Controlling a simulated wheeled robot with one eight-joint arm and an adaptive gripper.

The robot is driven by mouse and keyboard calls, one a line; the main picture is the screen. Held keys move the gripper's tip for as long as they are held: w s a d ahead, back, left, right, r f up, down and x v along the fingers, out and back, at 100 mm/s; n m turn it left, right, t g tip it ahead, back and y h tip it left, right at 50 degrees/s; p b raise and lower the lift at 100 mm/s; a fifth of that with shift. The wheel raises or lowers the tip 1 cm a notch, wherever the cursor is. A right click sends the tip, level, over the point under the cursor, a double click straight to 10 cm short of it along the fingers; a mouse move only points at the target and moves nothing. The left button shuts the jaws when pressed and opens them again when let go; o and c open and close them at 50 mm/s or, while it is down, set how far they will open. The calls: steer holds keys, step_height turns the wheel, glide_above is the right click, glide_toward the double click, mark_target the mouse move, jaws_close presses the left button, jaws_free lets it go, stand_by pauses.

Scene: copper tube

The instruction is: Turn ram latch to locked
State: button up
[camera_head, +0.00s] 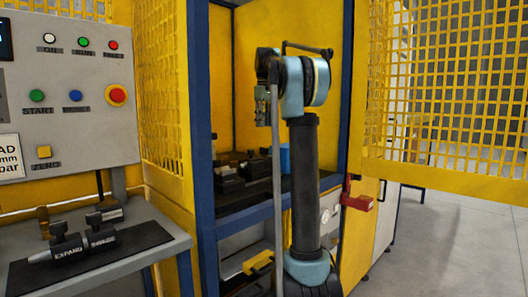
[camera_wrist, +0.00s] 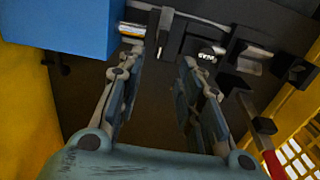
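My gripper (camera_wrist: 164,62) is open and empty in the wrist view, its two fingers apart over a dark bed. In the head view my gripper (camera_head: 262,122) hangs fingers-down inside the yellow enclosure, partly behind a grey bar. Beyond the fingertips are black clamp-like blocks (camera_wrist: 237,53), one with small white lettering, and a thin grey rod. I cannot tell which part is the ram latch. A red handle (camera_head: 358,197) shows right of my arm in the head view; a red piece (camera_wrist: 273,163) shows at lower right in the wrist view.
A blue box (camera_wrist: 75,25) stands close to the left finger. Yellow enclosure walls and a mesh door (camera_head: 440,170) flank the opening with its blue posts. A control panel (camera_head: 60,90) and a shelf with EXPAND and SWAGE tools (camera_head: 85,237) are at left. Floor is clear at right.

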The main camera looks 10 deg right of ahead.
mark_target(267, 152)
step_height(267, 152, down, 13)
steer(key=shift+s+r, duration=0.1)
stand_by(0.4)
jaws_close()
